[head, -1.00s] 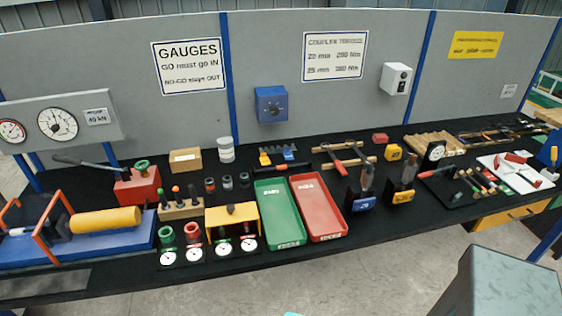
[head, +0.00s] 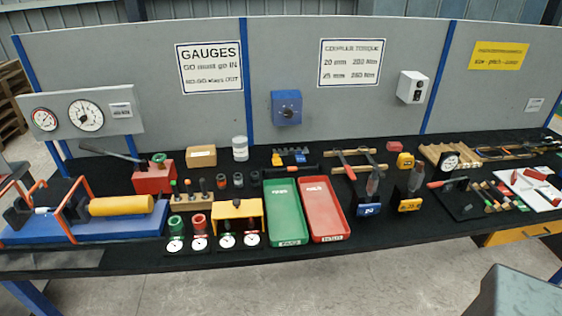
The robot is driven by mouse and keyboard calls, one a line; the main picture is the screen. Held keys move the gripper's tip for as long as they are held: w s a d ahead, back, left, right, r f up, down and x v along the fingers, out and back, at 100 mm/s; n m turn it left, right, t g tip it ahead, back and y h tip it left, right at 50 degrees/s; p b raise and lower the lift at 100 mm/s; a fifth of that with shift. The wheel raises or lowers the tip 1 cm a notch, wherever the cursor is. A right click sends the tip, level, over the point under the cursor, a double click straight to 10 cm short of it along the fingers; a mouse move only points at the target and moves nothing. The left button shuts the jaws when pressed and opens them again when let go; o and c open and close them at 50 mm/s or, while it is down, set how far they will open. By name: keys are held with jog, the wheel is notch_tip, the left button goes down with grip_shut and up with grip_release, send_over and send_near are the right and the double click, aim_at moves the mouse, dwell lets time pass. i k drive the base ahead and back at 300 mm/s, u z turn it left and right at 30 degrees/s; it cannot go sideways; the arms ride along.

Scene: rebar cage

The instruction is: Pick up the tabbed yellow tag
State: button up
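Two small yellow items could be the tag, and I cannot make out a tab on either. One yellow piece (head: 410,206) with dark marks sits at the front foot of a dark upright holder, right of the red tray. Another yellow block-like piece (head: 405,160) with a dark mark lies farther back, near the wooden bars. A blue piece (head: 370,210) of similar shape sits at the foot of the neighbouring holder. My gripper is not in view.
The black bench top (head: 400,229) is crowded. A green tray (head: 286,215) and a red tray (head: 322,208) lie left of the holders. A dial gauge (head: 450,162) and a white board (head: 530,187) are to the right. A grey panel (head: 345,115) backs the bench.

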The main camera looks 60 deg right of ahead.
aim_at(276, 160)
jog(key=u, duration=0.15)
jog(key=i, duration=0.95)
jog(key=u, duration=0.15)
